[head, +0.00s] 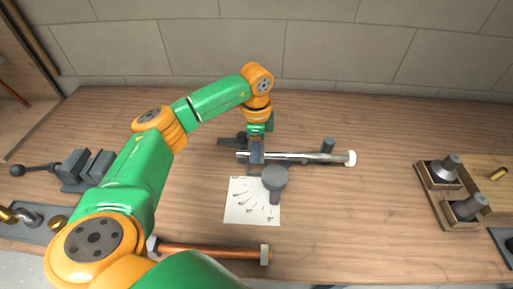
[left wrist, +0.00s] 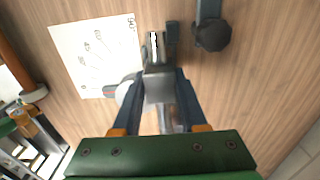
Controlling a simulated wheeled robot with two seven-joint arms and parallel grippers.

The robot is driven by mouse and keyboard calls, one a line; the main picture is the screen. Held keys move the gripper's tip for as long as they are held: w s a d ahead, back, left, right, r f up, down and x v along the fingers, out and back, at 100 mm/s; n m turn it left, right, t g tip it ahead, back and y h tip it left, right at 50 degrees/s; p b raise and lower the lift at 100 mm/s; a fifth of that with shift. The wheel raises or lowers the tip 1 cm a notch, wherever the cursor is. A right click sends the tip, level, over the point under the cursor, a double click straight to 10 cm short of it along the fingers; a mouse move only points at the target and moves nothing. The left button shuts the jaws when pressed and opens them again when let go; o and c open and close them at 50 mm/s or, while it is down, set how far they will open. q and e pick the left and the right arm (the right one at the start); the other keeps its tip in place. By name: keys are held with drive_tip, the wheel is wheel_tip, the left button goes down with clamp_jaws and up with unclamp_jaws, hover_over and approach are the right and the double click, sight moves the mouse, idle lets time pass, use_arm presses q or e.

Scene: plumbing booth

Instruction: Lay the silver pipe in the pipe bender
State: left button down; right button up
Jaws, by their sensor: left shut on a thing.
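The silver pipe (head: 310,157) lies roughly left to right over the pipe bender, with a white cap at its right end. My left gripper (head: 257,151) is shut on the pipe near its left end. In the left wrist view, the gripper (left wrist: 160,88) closes around a grey block-like part, and the pipe's short end (left wrist: 153,42) sticks out beyond it. The dark grey bender has a round head (head: 274,179) in front of the pipe and a post (head: 328,145) behind it. I cannot tell whether the pipe touches the bender. My right gripper is not in view.
An angle sheet (head: 245,204) lies in front of the bender. A copper pipe (head: 210,252) lies near the front edge. A vise (head: 83,170) stands at the left. Wooden holders with grey parts (head: 443,200) stand at the right. The table between bender and holders is clear.

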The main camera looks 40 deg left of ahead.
use_arm(q)
drive_tip(key=shift+f+b, duration=1.3)
drive_tip(key=shift+f, duration=0.75)
unclamp_jaws()
wheel_tip(320, 180, up, 5)
drive_tip(key=p, duration=0.4)
drive_tip(key=shift+p, duration=0.4)
